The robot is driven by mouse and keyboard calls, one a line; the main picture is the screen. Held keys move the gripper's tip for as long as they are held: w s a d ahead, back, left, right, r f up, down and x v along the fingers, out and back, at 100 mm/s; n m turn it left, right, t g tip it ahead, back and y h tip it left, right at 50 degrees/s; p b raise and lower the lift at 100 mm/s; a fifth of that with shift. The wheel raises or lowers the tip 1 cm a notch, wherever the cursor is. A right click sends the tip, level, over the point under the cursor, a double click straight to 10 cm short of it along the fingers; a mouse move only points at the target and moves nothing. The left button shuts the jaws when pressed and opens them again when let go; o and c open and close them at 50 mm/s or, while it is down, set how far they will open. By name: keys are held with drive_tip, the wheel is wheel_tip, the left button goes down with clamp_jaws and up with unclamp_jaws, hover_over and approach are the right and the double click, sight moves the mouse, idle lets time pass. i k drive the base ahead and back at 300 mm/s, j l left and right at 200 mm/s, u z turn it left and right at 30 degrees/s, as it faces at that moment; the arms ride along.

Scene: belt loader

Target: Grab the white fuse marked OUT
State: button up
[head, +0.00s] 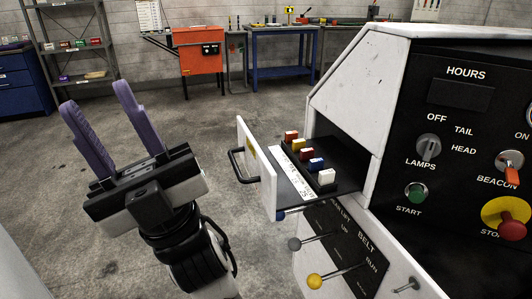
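My gripper (102,122) has two purple fingers pointing up and spread apart. It is empty and stands to the left of an open drawer (256,172) in the white machine. Inside the drawer several fuses stand in a row: a red fuse (291,137) at the back, then a yellow fuse (299,145), another red fuse (307,154), a blue fuse (316,165) and a white fuse (326,177) nearest the front. A white label strip (291,175) runs beside them, its print too small to read. The gripper is apart from the drawer and fuses.
The drawer's black handle (236,163) sticks out to the left. The control panel (466,120) is at right. Open floor lies left; shelves, an orange cabinet and workbenches stand far behind.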

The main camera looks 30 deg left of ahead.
sight(327, 177)
drive_tip(key=k+j+u, duration=0.1)
drive_tip(key=j, duration=0.25)
drive_tip(key=k+j, duration=0.3)
drive_tip(key=k+j+u, duration=0.15)
drive_tip(key=j, duration=0.3)
drive_tip(key=i+l, duration=0.15)
drive_tip(key=i, duration=0.3)
drive_tip(key=i+l, duration=0.2)
drive_tip(key=i, duration=0.3)
